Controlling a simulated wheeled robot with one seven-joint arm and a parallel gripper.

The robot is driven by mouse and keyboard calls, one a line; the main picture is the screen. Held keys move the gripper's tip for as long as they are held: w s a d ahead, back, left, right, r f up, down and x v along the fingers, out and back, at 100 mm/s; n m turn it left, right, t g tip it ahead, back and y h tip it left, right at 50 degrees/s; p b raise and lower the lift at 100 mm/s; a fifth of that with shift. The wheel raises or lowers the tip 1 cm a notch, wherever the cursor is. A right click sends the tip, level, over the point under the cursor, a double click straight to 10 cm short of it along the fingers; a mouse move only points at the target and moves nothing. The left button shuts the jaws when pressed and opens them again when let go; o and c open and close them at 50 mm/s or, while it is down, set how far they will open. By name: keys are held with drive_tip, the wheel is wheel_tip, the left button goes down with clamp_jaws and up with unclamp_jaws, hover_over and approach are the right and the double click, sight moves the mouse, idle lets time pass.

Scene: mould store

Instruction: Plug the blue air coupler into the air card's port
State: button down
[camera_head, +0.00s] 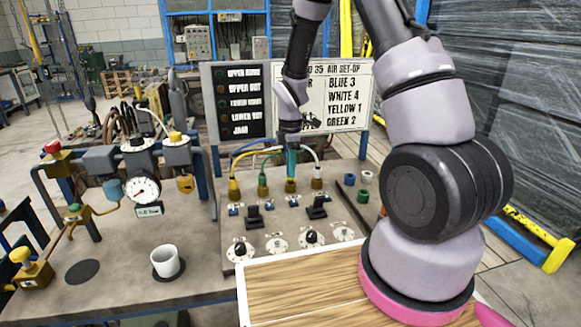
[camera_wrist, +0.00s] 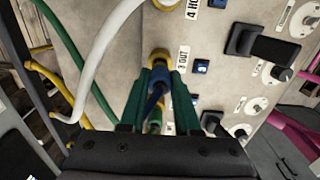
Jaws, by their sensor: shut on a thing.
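The air card (camera_head: 336,95) stands behind the panel and reads blue 3, white 4, yellow 1, green 2. My gripper (camera_head: 291,160) is above the third port (camera_head: 290,186), pointing down. In the wrist view its green fingers (camera_wrist: 159,84) are shut on the blue air coupler (camera_wrist: 157,90). The coupler is in line with the brass port (camera_wrist: 160,56) beside the "3 OUT" label (camera_wrist: 183,60). They look to be touching or nearly so; I cannot tell whether the coupler is seated. Fingers hide part of it.
White hose (camera_wrist: 100,50) runs to the port marked 4; yellow and green hoses go to the ports at left. Switches and dials (camera_head: 312,237) fill the panel front. A white cup (camera_head: 167,262) and gauge (camera_head: 143,189) stand left. Coloured rings (camera_head: 363,196) lie right.

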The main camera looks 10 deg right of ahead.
drive_tip(key=shift+f, duration=1.1)
idle(1.4)
drive_tip(key=shift+c, duration=0.7)
unclamp_jaws()
drive_tip(key=shift+r, duration=0.15)
drive_tip(key=shift+r, duration=3.65)
drive_tip(key=s+d+r+m+t, duration=0.2)
drive_tip(key=s+r+m, duration=0.25)
drive_tip(key=r, duration=0.55)
drive_tip(key=s+d+r+m+t, duration=0.1)
drive_tip(key=s+d+r+m, duration=0.15)
drive_tip(key=r+m, duration=0.55)
drive_tip(key=s+d+r+m+t+y, duration=0.1)
drive_tip(key=s+r+m+t, duration=0.3)
drive_tip(key=s+r+m, duration=0.5)
drive_tip(key=s+r+y, duration=0.1)
drive_tip(key=s+r, duration=0.2)
drive_tip(key=s, duration=0.3)
drive_tip(key=shift+s+d+m, duration=0.15)
drive_tip(key=shift+s+m, duration=0.05)
drive_tip(key=shift+m, duration=0.15)
